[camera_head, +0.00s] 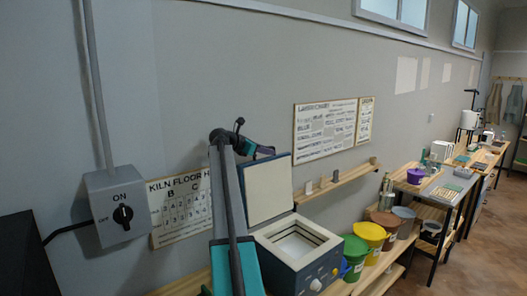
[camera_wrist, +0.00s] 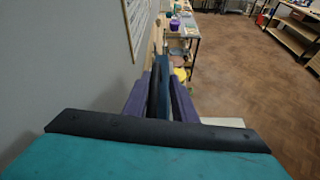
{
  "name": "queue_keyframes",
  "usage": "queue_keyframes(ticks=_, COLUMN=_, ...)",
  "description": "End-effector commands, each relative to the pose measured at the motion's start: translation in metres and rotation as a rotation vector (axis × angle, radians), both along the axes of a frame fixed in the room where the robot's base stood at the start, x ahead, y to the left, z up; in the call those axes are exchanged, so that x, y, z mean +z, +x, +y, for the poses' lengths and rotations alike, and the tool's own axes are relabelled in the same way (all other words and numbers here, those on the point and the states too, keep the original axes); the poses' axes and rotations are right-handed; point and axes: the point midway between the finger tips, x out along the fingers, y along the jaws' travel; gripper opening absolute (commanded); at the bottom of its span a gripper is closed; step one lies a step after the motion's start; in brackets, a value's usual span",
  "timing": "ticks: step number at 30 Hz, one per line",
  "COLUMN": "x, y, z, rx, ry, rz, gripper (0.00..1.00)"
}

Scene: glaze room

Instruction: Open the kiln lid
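The kiln (camera_head: 298,243) is a square blue-grey box with a pale chamber; its top is uncovered. The kiln lid (camera_head: 270,190) stands up at the chamber's back edge, cream inner face toward the room, blue-grey rim around it. My gripper (camera_head: 265,150) is at the lid's top edge, partly hidden by my arm. In the wrist view my gripper (camera_wrist: 165,95) has its dark pads close on both sides of a narrow blue strip, which looks like the lid's edge. A pale patch (camera_wrist: 222,122) shows beside the right finger. The exact contact is hard to see.
A switch box (camera_head: 120,205) marked ON and OFF is on the left wall. Green (camera_head: 355,255), yellow (camera_head: 370,237) and brown (camera_head: 386,222) buckets stand right of the kiln. A small wall shelf (camera_head: 337,182) is behind. The floor (camera_head: 470,262) at right is clear.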

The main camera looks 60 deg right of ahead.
Motion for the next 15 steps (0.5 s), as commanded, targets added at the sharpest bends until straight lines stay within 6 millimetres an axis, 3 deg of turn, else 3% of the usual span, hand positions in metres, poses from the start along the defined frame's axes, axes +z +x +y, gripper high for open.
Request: queue_keyframes(ticks=15, x=0.0033, y=0.0043, z=0.0077, rx=0.006, ry=-0.003, rz=0.001, gripper=0.29)
